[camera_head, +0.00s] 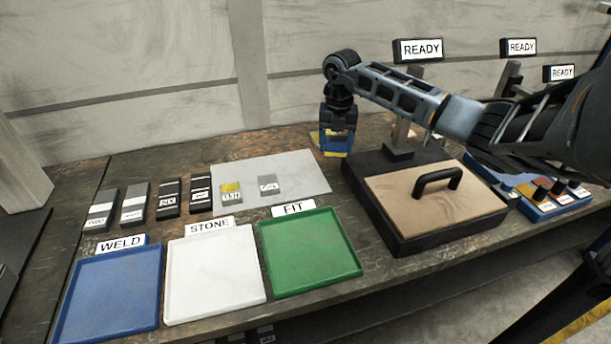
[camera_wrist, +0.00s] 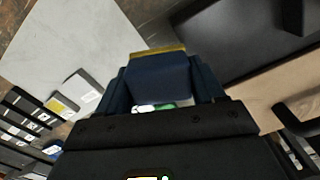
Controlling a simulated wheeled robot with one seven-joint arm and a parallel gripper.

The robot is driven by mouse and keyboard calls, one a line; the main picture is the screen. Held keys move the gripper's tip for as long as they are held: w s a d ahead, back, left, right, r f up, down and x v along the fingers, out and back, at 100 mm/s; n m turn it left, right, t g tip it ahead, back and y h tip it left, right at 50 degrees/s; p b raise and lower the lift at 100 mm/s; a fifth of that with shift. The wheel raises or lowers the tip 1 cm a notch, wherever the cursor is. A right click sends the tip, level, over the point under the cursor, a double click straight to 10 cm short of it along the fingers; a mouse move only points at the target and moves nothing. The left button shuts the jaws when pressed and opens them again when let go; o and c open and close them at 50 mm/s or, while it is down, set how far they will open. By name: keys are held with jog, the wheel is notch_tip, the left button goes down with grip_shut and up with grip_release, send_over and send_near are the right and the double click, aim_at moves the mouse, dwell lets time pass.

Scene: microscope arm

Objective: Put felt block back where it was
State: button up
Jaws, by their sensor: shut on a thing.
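My gripper (camera_head: 336,145) is over the back of the workbench, at the right end of the grey mat, pointing down. It is shut on a dark blue block with a yellow edge, which I take for the felt block (camera_head: 334,153). In the wrist view the block (camera_wrist: 161,85) sits between the two fingers, with its yellow strip at the far end. I cannot tell whether its underside touches the surface.
The grey mat (camera_head: 298,165) bears two small labelled blocks, one yellow-topped (camera_head: 231,193) and one grey (camera_head: 267,186). Several labelled blocks stand left of it. Blue, white and green trays (camera_head: 311,288) lie in front.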

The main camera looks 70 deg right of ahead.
jog(key=b, duration=0.4)
send_over(306, 180)
notch_tip(306, 180, down, 5)
jog(key=shift+s+d, duration=0.1)
notch_tip(306, 180, down, 4)
jog(key=b, duration=0.3)
jog(key=shift+b, duration=0.4)
jog(key=shift+r, duration=0.1)
jog(key=o, duration=0.9)
notch_tip(306, 180, up, 12)
jog(key=shift+b, duration=0.35)
